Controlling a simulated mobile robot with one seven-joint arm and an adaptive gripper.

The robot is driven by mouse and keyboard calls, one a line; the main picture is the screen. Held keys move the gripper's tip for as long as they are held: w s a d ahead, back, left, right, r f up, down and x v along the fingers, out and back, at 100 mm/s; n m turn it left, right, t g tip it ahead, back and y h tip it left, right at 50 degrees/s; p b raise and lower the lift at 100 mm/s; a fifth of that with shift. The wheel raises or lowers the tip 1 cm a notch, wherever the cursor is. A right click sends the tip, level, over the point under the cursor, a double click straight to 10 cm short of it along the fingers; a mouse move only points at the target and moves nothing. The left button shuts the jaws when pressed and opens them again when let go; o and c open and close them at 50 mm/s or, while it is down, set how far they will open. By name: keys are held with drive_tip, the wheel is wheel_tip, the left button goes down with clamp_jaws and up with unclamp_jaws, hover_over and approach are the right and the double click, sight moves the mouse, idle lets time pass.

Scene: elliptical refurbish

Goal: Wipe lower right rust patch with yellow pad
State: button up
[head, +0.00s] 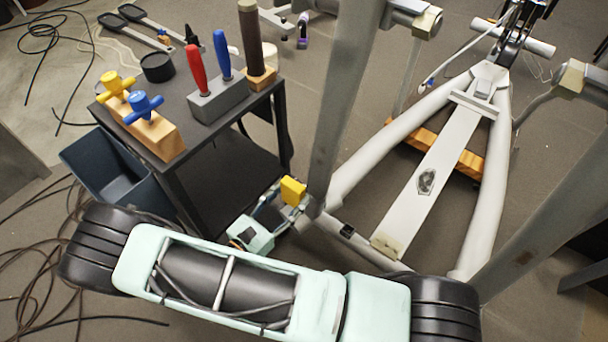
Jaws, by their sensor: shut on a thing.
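My gripper (284,203) is shut on the yellow pad (293,190). It holds the pad beside the left grey upright of the elliptical frame, near its lower end. I cannot tell whether the pad touches the upright. A small brownish, rust-like mark (523,258) shows on the right grey upright (545,205), well to the right of the gripper. A dark, worn patch (427,181) shows on the light grey centre beam (447,150). I cannot tell for sure which mark is the named rust patch.
A black cart (227,147) at left carries a grey block (220,101) with red and blue handled tools, and a wooden block with yellow and blue knobs. A blue-grey bin (105,180) hangs beside it. Cables cover the left floor. The elliptical's tubes and uprights fill the right.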

sight(318, 167)
drive_tip(key=shift+x, duration=3.4)
drive_tip(key=shift+x, duration=1)
drive_tip(key=shift+r, duration=0.1)
